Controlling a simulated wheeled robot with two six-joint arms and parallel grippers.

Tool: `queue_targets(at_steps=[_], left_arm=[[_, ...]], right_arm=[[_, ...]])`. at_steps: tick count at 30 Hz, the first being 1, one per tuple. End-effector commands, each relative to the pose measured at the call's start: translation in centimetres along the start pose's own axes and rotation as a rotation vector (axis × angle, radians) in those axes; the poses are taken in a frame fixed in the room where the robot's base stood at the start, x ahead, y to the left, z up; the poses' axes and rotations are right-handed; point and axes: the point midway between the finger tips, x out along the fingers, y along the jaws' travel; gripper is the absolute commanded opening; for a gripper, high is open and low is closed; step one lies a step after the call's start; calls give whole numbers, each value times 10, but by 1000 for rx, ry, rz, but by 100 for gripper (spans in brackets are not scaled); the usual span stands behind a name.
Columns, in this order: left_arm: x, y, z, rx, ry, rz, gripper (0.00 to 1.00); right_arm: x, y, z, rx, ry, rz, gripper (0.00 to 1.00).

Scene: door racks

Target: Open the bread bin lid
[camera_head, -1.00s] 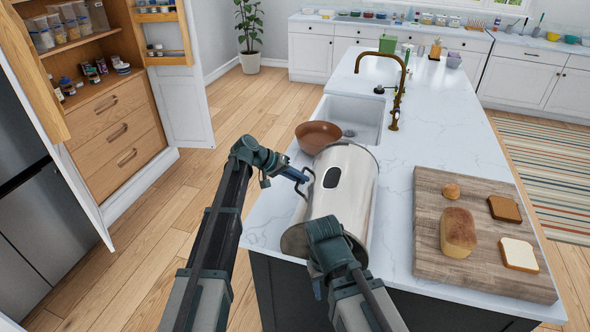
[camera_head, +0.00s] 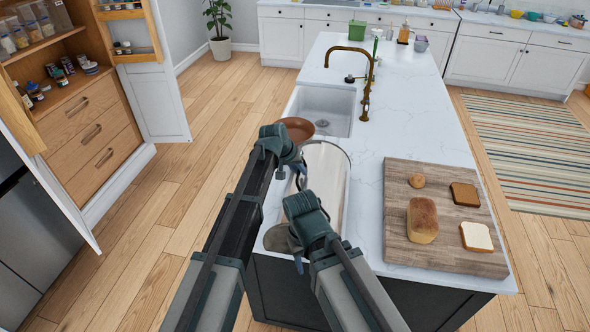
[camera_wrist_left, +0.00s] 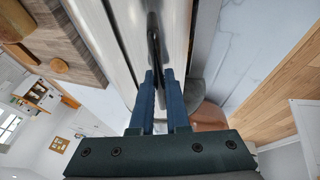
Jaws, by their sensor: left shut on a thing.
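The bread bin (camera_head: 332,190) is a shiny steel cylinder lying on the white island top, partly hidden behind my arms. In the left wrist view its steel surface (camera_wrist_left: 100,25) fills the top middle, with a dark bar handle (camera_wrist_left: 154,35) on it. My left gripper (camera_wrist_left: 159,75) is shut on this handle, its two blue fingers on either side of the bar. In the head view the left gripper (camera_head: 300,178) is at the bin's upper left side. My right gripper (camera_head: 298,264) is low beside the bin's near end, and its jaws are too small to judge.
A wooden board (camera_head: 400,235) with a loaf (camera_head: 422,220), a roll and slices lies to the right. Clear worktop (camera_head: 405,125) lies beyond the board.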

Motion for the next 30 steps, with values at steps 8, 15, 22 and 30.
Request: queue_targets(at_steps=[8,15,22,30], left_arm=[[0,3,1,0,-3,2,0],[0,3,1,-1,-3,2,0],[0,3,0,-1,-2,2,43],[-1,2,0,-1,-1,1,43]], right_arm=[[-1,0,0,0,0,0,50],[-1,0,0,0,0,0,50],[-1,0,0,0,0,0,50],[-2,0,0,0,0,0,50]])
